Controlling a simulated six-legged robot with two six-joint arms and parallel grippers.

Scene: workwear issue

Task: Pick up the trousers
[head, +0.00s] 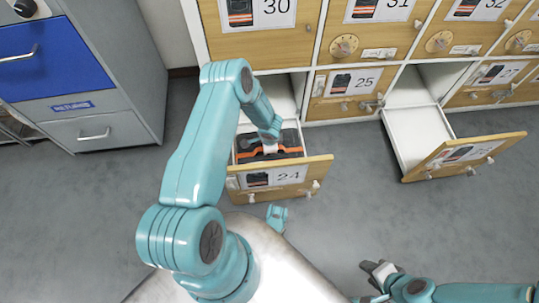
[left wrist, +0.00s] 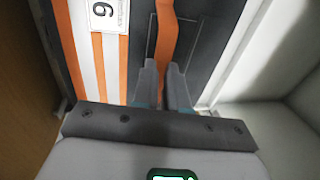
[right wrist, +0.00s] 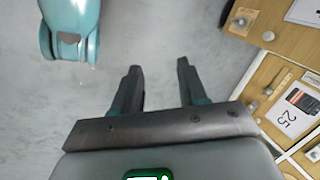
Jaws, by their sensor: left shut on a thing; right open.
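The trousers (head: 285,140), dark with orange and pale stripes, lie folded in the open drawer marked 24 (head: 280,176). In the left wrist view the trousers (left wrist: 112,50) show orange and white bands and a white tag with a single digit. My left gripper (head: 270,148) reaches down into the drawer from above. In its wrist view its fingers (left wrist: 164,72) are shut on an orange strip of the trousers. The fingertips partly hide the strip. My right gripper (head: 378,270) is open and empty over the floor, right of drawer 24; its spread fingers (right wrist: 159,72) hold nothing.
Another drawer (head: 465,155) stands pulled out at the right and looks empty. Closed numbered drawers (head: 345,85) fill the cabinet behind. A grey cabinet with a blue drawer (head: 35,50) stands at the left. The grey floor (head: 350,185) between the two open drawers is clear.

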